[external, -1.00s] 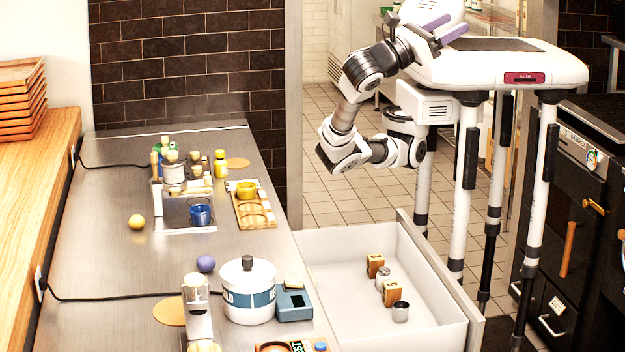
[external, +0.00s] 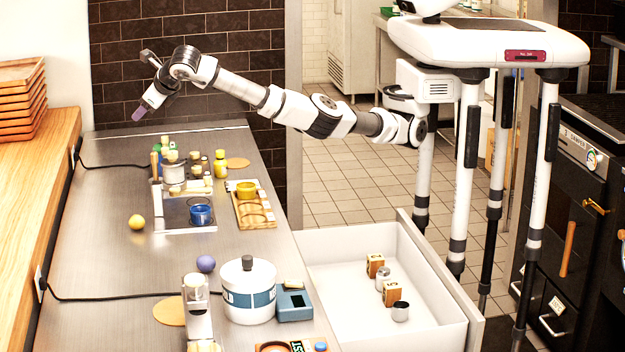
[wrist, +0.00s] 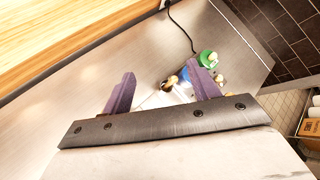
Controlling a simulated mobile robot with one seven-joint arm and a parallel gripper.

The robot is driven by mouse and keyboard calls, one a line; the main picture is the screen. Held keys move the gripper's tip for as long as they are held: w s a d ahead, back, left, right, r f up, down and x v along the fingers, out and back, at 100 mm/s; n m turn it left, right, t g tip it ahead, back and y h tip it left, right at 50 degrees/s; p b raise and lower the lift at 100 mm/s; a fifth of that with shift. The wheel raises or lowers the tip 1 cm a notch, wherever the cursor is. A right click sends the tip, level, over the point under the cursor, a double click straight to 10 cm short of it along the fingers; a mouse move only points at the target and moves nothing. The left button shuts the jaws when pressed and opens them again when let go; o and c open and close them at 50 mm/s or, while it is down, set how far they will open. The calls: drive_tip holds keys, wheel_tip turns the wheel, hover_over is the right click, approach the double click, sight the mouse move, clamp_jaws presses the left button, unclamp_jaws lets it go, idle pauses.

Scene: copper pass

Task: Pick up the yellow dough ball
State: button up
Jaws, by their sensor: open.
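The yellow dough ball (external: 137,222) rests on the steel counter in the external view, left of the small tray with the blue cup. My gripper (external: 142,110) is above the far end of the counter, well above and behind the ball, pointing down and to the left. In the wrist view my gripper (wrist: 160,90) shows two purple fingers spread apart with nothing held between them. I cannot make out the yellow ball in the wrist view.
A blue cup (external: 201,215), a yellow bottle (external: 220,164) and a wooden board (external: 246,222) stand right of the ball. A purple ball (external: 206,264) and a white pot (external: 249,298) are nearer the camera. Bare counter surrounds the yellow ball's left side.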

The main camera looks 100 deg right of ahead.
drive_tip(key=a+f+g+y, duration=0.2)
drive_tip(key=a+f+y, duration=0.5)
drive_tip(key=a+f, duration=0.45)
drive_tip(key=p, duration=0.2)
hover_over(130, 216)
drive_tip(key=s+a, duration=0.1)
drive_tip(key=s, duration=0.1)
wheel_tip(130, 216, down, 7)
drive_tip(key=shift+s+p+x, duration=0.2)
drive_tip(key=shift+p+x, duration=0.3)
drive_tip(key=shift+x, duration=1.1)
drive_tip(key=shift+s+p+x, duration=0.2)
drive_tip(key=shift+p+x, duration=0.25)
drive_tip(key=shift+x, duration=1.15)
drive_tip(key=shift+a+f, duration=0.15)
drive_tip(key=shift+a, duration=0.05)
drive_tip(key=c, duration=1.1)
drive_tip(key=shift+o, duration=0.2)
